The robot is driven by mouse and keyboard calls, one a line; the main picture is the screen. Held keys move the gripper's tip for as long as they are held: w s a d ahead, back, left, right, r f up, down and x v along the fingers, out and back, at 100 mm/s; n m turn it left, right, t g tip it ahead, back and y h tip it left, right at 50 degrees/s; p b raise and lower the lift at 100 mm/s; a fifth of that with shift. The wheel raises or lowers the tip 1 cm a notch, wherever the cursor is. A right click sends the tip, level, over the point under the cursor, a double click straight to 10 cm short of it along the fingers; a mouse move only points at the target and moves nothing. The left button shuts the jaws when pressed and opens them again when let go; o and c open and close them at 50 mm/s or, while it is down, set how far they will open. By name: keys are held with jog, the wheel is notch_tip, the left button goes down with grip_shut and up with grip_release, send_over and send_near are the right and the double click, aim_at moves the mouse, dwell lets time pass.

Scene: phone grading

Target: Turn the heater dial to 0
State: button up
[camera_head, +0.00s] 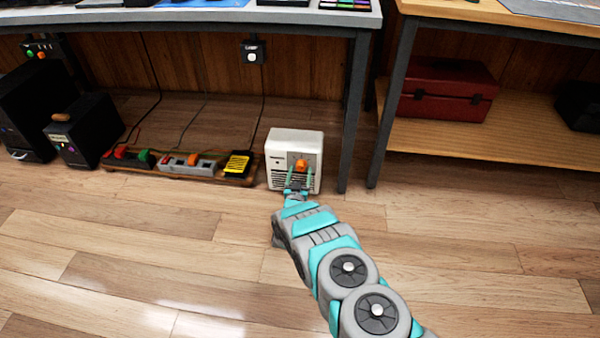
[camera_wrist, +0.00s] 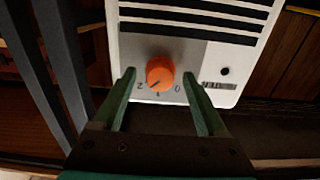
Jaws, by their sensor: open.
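The white heater (camera_head: 283,143) stands on the floor beneath the bench, beside its right leg. Its orange dial (camera_head: 301,164) is on the front panel. In the wrist view the heater's face (camera_wrist: 228,95) appears upside down, with the dial (camera_wrist: 160,72) near its lower edge. The marks 2, 1 and 0 run left to right below the dial. A dark line on the dial slants to lower left, seemingly between 2 and 1. My gripper (camera_head: 298,175) is open in front of the heater. Its fingers (camera_wrist: 158,76) are on either side of the dial, with visible gaps.
A wooden tray of power strips and a yellow-black device (camera_head: 237,164) sits left of the heater. A dark metal bench leg (camera_head: 354,110) is close on its right. A red toolbox (camera_head: 445,90) lies on a low shelf at right. The floor in front is clear.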

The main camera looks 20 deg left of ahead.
jog(key=shift+w, duration=0.15)
grip_shut()
dwell(0.6)
